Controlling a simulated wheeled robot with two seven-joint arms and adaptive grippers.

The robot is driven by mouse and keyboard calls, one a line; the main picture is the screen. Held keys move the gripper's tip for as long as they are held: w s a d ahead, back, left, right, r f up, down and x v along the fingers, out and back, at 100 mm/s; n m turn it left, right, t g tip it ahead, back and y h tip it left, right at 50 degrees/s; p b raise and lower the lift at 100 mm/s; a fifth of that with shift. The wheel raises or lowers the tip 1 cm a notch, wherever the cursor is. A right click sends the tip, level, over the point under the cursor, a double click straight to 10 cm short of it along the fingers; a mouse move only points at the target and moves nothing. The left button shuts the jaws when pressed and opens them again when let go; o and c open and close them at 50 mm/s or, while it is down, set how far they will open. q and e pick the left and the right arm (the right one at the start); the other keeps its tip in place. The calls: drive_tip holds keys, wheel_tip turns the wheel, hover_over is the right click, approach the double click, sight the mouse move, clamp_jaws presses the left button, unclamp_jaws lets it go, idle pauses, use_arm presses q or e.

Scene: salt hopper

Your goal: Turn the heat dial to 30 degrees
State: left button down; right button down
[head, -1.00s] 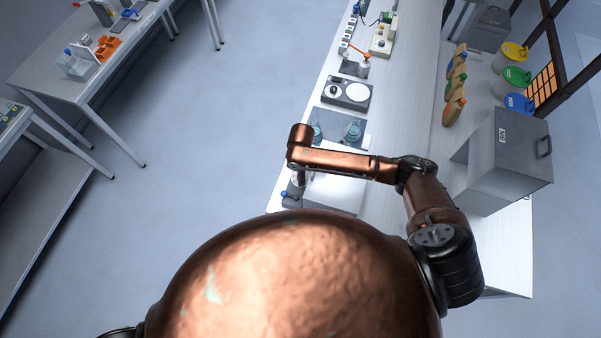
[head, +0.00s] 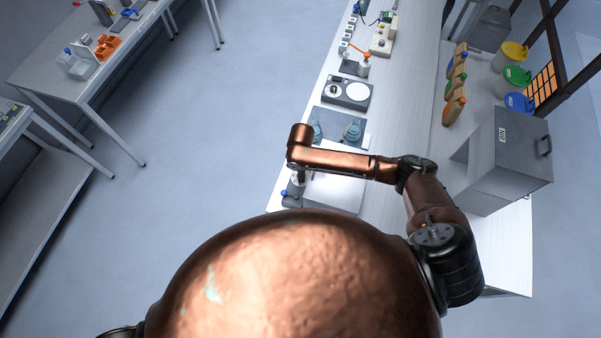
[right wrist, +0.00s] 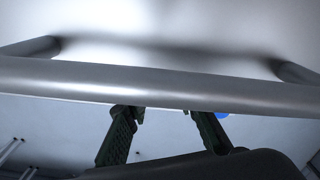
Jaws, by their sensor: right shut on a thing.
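I cannot make out a heat dial for certain in either view. A dark grey unit (head: 346,90) with two round parts on top stands on the right bench. In the right wrist view my right gripper (right wrist: 165,116) has its two dark fingers at a grey metal bar handle (right wrist: 160,82), which crosses the picture in front of a pale surface. The gripper is shut on this bar, and the bar hides the fingertips. In the head view my right arm hangs over a white box (head: 340,192), and its gripper is mostly hidden under it. My left gripper is not in view.
The right bench (head: 408,110) also holds teal glassware on a dark mat (head: 338,115), several small bottles, tan jugs (head: 455,85) and a large grey box (head: 500,165). Bins with coloured lids (head: 516,75) stand behind. Open floor (head: 220,110) lies to the left.

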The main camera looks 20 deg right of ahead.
drive_tip(key=shift+r, duration=0.1)
drive_tip(key=shift+m+p, duration=0.6)
drive_tip(key=shift+m, duration=0.9)
drive_tip(key=m, duration=0.3)
drive_tip(key=shift+w+m, duration=0.1)
drive_tip(key=shift+m, duration=1.3)
drive_tip(key=c, duration=1.6)
unclamp_jaws()
wheel_tip(320, 180, up, 12)
